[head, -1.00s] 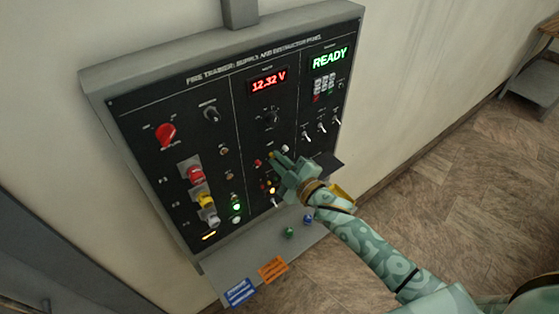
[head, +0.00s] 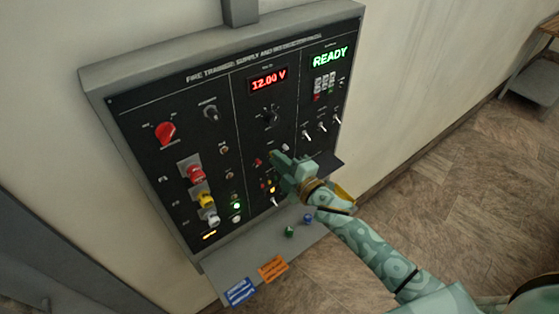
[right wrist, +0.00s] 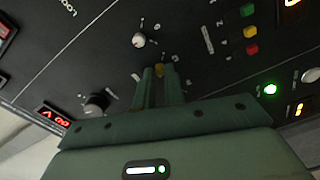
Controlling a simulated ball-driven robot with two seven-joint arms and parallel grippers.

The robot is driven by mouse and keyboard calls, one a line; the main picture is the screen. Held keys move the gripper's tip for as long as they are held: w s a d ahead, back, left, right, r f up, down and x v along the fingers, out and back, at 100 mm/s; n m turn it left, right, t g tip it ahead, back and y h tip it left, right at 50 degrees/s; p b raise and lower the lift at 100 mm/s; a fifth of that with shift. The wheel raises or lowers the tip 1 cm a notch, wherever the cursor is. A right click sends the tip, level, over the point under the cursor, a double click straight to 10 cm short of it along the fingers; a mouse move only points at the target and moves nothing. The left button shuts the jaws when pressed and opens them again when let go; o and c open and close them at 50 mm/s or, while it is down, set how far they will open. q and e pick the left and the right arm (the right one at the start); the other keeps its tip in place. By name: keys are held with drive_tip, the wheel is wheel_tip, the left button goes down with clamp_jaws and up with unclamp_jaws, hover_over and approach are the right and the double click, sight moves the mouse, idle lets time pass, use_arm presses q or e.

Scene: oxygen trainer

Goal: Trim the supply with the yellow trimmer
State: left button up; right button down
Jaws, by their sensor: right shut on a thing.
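The black panel (head: 190,107) hangs on the wall, and its red supply readout (head: 268,81) shows 12.00 V. My right gripper (head: 276,160) is at the middle column of the panel, below the readout and a dark knob (head: 270,118). In the right wrist view my right gripper (right wrist: 160,72) has its fingers close together, shut at the small yellow trimmer (right wrist: 173,58). Only part of the trimmer shows past the fingertips; the fingers hide the rest. My left gripper is not in view.
A red knob (head: 166,133) and red, yellow and white plugs stand at the panel's left. Toggle switches (head: 321,127) are at the right under a green READY display (head: 330,57). A grey shelf (head: 222,268) below carries blue and orange cards and small green and blue pieces.

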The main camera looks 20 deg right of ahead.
drive_tip(key=shift+f, duration=0.1)
drive_tip(key=c, duration=1.5)
unclamp_jaws()
drive_tip(key=shift+s, duration=0.1)
drive_tip(key=b+v, duration=0.1)
drive_tip(key=v, duration=1.5)
drive_tip(key=shift+s, duration=0.15)
